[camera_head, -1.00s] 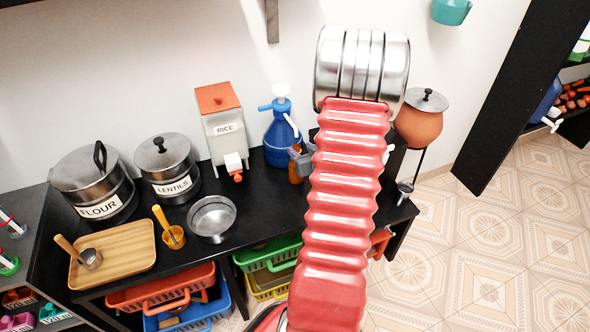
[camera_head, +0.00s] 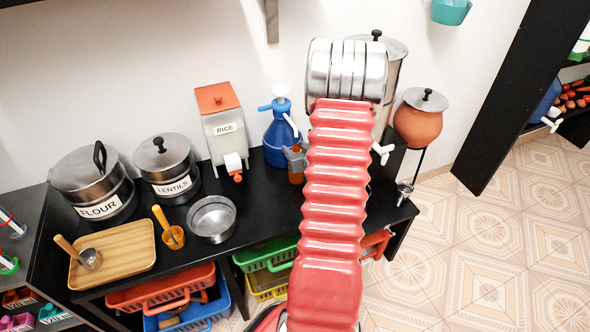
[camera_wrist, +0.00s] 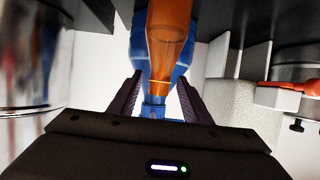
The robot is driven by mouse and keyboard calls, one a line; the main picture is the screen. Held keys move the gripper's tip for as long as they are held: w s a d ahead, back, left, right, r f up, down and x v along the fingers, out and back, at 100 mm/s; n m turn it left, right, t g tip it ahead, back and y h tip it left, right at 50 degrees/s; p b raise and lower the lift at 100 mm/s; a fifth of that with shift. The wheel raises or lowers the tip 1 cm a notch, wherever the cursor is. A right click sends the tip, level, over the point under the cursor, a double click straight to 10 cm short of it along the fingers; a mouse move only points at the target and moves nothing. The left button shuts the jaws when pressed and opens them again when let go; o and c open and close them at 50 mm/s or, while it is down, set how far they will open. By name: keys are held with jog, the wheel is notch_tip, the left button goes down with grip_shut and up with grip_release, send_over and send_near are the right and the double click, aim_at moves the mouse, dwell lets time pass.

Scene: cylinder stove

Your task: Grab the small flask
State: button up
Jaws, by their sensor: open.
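The small flask is an amber-orange bottle (camera_head: 297,174) on the black counter, partly hidden by my gripper in the head view. In the wrist view the flask (camera_wrist: 168,42) appears upside down, with its narrow end pointing down. My gripper (camera_wrist: 160,82) is open, with one dark finger on each side of the flask's narrow part. Gaps show between fingers and flask, and I cannot tell any contact. In the head view my gripper (camera_head: 295,158) is largely hidden by my red arm.
A blue jug (camera_head: 281,134) stands right behind the flask. The rice dispenser (camera_head: 223,133) is to the left. A tall steel container (camera_head: 392,62) with a white tap stands to the right, partly behind my arm. A steel bowl (camera_head: 212,218) sits front left.

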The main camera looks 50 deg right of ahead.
grip_shut()
dwell(0.5)
